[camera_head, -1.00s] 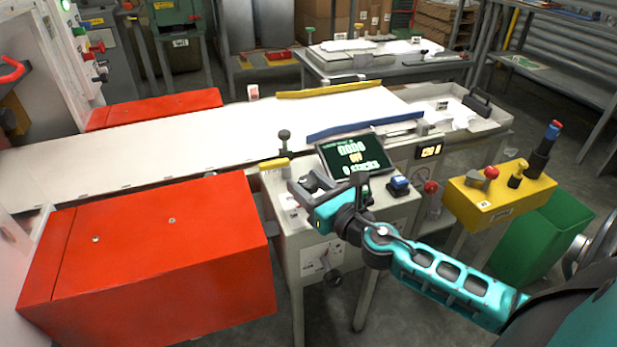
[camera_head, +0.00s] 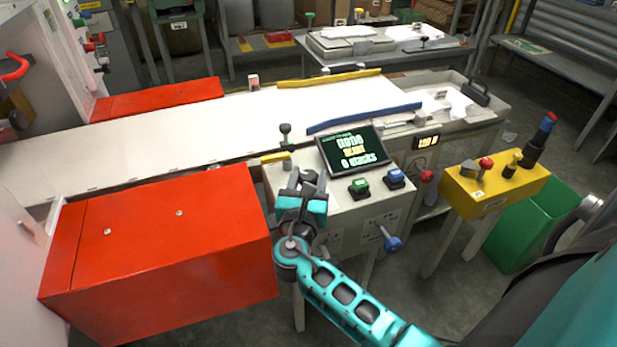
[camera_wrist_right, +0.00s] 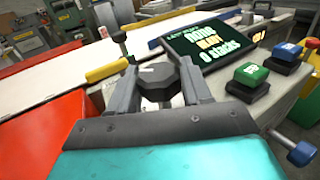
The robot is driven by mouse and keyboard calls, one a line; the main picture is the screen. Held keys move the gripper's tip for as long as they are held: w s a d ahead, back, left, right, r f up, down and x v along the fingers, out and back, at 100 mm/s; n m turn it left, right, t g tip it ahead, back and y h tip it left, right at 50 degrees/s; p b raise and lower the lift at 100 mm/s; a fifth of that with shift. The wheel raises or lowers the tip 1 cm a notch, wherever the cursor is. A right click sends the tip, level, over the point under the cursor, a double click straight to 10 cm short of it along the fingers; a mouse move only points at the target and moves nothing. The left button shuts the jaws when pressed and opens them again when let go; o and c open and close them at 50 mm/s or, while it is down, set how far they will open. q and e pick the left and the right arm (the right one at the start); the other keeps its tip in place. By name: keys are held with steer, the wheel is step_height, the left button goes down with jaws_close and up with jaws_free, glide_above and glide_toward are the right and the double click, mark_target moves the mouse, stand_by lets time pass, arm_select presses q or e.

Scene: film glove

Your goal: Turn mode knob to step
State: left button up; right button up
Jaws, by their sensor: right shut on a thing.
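The mode knob (camera_wrist_right: 157,78) is a dark, faceted knob on the pale control console (camera_head: 335,205), left of the screen. My right gripper (camera_wrist_right: 158,88) is shut on it, with one finger on each side in the right wrist view. In the head view the right gripper (camera_head: 302,180) covers most of the knob, and its label is hidden. The screen (camera_head: 352,148) shows light text on dark green, with "0 stacks" on the bottom line; the upper lines are hard to read. My left gripper is not in view.
A green button (camera_head: 359,187) and a blue button (camera_head: 395,177) stand right of the gripper. A blue-tipped crank (camera_head: 391,243) juts from the console front. A large red box (camera_head: 165,240) stands close on the left. A yellow control box (camera_head: 497,185) is at right.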

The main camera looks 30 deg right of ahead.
steer(key=shift+r+m+g+h, duration=0.1)
steer(key=shift+m+g+h, duration=0.4)
steer(key=shift+g+h, duration=0.1)
steer(key=o, duration=0.9)
steer(key=shift+o, duration=0.2)
